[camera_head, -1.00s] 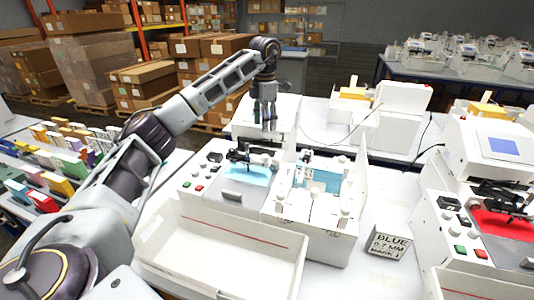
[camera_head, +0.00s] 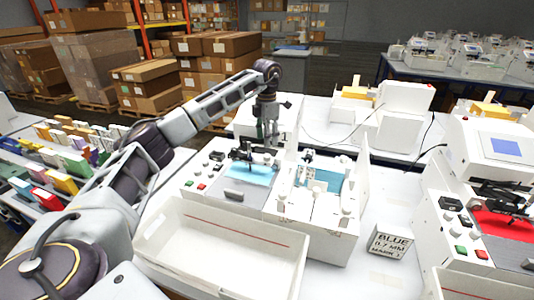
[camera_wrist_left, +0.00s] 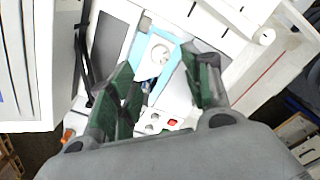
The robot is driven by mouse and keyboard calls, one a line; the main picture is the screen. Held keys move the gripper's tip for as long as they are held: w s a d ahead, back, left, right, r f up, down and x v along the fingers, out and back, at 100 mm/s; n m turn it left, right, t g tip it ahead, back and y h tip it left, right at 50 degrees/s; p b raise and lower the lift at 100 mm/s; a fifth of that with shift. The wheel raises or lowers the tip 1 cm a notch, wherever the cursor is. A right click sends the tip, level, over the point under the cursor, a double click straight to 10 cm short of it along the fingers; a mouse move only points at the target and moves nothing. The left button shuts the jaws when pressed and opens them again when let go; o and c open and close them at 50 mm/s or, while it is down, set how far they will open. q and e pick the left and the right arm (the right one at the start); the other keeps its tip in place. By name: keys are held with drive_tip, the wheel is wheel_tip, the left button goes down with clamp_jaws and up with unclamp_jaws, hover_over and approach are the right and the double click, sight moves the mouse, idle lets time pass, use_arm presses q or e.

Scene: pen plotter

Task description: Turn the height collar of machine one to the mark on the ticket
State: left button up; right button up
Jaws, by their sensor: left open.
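Machine one appears to be the white plotter (camera_head: 310,225) in the middle of the head view, with light blue areas, a dark pen carriage (camera_head: 241,153) and several small white knobs. I cannot tell for sure which part is the height collar. My left gripper (camera_head: 270,143) hangs above the back of the machine, pointing down. In the left wrist view its green fingers (camera_wrist_left: 160,85) are apart and empty, with a light blue part carrying a white round piece (camera_wrist_left: 158,56) beyond them. My right gripper is not seen.
An open white tray (camera_head: 215,255) stands in front of the machine. Another plotter with a red pad (camera_head: 500,222) is at the right. A rack of coloured cards (camera_head: 65,160) is at the left. White table shows around the ticket.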

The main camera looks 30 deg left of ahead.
sight(267, 155)
use_arm(q)
drive_tip(key=shift+f+p, duration=0.45)
drive_tip(key=shift+f, duration=3.3)
drive_tip(key=c, duration=1)
drive_tip(key=shift+c, duration=0.2)
drive_tip(key=shift+n, duration=0.5)
drive_tip(key=n+p, duration=0.1)
drive_tip(key=n, duration=0.4)
drive_tip(key=shift+n+p, duration=0.55)
drive_tip(key=shift+n, duration=2.45)
